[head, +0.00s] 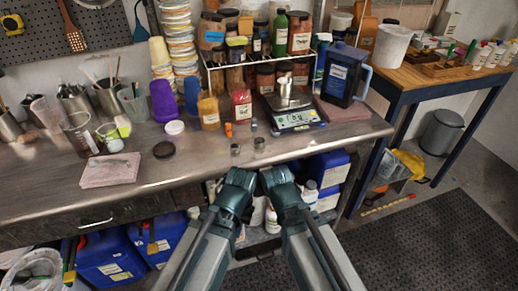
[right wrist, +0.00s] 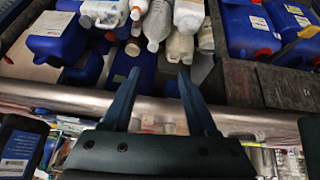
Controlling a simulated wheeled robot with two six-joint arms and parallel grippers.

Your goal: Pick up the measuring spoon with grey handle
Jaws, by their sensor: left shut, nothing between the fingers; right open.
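A thin grey item (head: 108,161) lies across the folded pink cloth (head: 112,174) on the left part of the metal bench. It looks like a spoon, but it is too small to be sure or to make out its handle. My left gripper (head: 238,177) is shut and empty at the bench's front edge, well to the right of the cloth. My right gripper (head: 275,176) is beside it, also at the front edge. In the right wrist view my right gripper (right wrist: 160,78) is open, with nothing between its fingers.
A black lid (head: 164,150), small metal cups (head: 235,149), a scale (head: 294,118) and a blue jug (head: 342,75) stand on the bench (head: 200,168). Beakers (head: 80,134) stand behind the cloth. Blue canisters (head: 105,260) fill the space below. Bare bench lies right of the cloth.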

